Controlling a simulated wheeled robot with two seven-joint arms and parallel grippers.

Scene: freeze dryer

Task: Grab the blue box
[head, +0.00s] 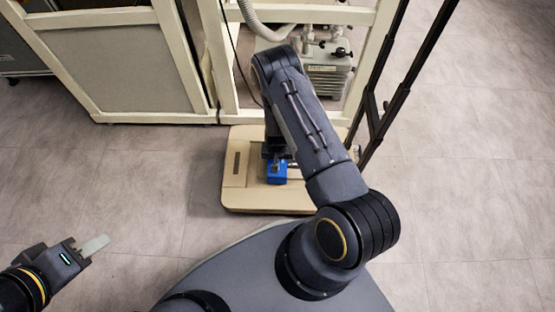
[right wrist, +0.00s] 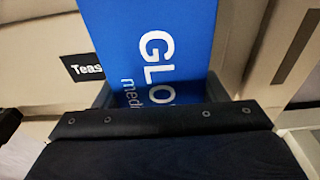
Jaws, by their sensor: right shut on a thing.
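The blue box (head: 277,176) shows in the head view at the end of my right arm, over a beige board-like surface. In the right wrist view the blue box (right wrist: 160,50) fills the middle, with white lettering that reads "GLO" and "med". My right gripper (head: 277,163) is shut on the blue box; its fingers flank the box in the wrist view, and its far end runs out of that picture. My left gripper (head: 92,246) is at the lower left of the head view, over the floor, away from the box. Its finger gap cannot be made out.
The beige surface (head: 238,197) lies under the box. Behind it stand a cream frame cabinet (head: 110,70) and a pump-like machine (head: 328,75) with a pale hose. A black stand (head: 375,115) rises just right of my right arm. The tiled floor (head: 150,190) at left is clear.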

